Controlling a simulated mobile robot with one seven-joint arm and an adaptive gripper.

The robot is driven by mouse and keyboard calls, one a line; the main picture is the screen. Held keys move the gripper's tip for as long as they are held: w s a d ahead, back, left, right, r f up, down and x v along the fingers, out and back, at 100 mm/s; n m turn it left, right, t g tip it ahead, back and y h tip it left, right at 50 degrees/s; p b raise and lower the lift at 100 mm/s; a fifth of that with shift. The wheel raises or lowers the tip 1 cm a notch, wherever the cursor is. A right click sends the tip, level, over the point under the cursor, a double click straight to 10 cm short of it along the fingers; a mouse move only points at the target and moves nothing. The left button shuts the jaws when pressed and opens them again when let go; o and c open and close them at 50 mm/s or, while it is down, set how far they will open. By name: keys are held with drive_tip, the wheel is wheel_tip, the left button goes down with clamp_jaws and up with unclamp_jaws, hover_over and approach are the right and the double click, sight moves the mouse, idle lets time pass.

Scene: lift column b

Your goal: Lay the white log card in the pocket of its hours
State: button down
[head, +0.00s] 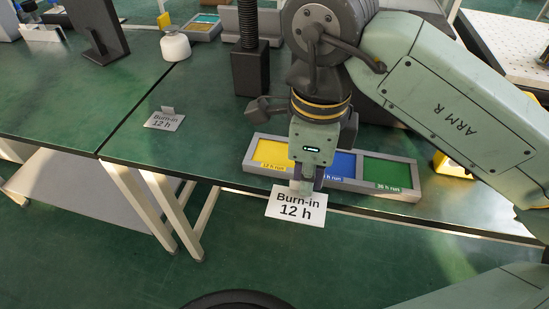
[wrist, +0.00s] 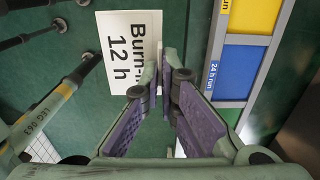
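The white log card (head: 296,205), printed "Burn-in 12 h", hangs at the fingertips of my gripper (head: 306,184), off the table's front edge in the head view. In the wrist view my gripper (wrist: 161,88) is shut on the edge of the card (wrist: 125,40). The grey pocket tray (head: 333,184) lies on the table just behind the card. Its yellow pocket (head: 270,152) is labelled "12 h run". The blue pocket (head: 343,160) reads "24 h run" in the wrist view (wrist: 243,72). The green pocket (head: 388,173) is labelled "36 h run". My gripper partly hides the yellow and blue pockets.
A white round container (head: 175,46) and a dark stand (head: 98,35) are farther back. A yellow object (head: 451,165) sits right of the tray.

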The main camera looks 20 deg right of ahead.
drive_tip(key=p, duration=0.4)
hover_over(285, 145)
drive_tip(key=shift+f, duration=0.7)
wheel_tip(285, 145, down, 3)
drive_tip(key=shift+f+p, duration=0.15)
drive_tip(key=shift+p, duration=0.2)
drive_tip(key=shift+f, duration=0.15)
drive_tip(key=shift+f+b, duration=0.25)
drive_tip(key=shift+b, duration=0.15)
drive_tip(key=c, duration=1.8)
unclamp_jaws()
drive_tip(key=shift+r, duration=0.1)
drive_tip(key=shift+r, duration=0.1)
wheel_tip(285, 145, up, 12)
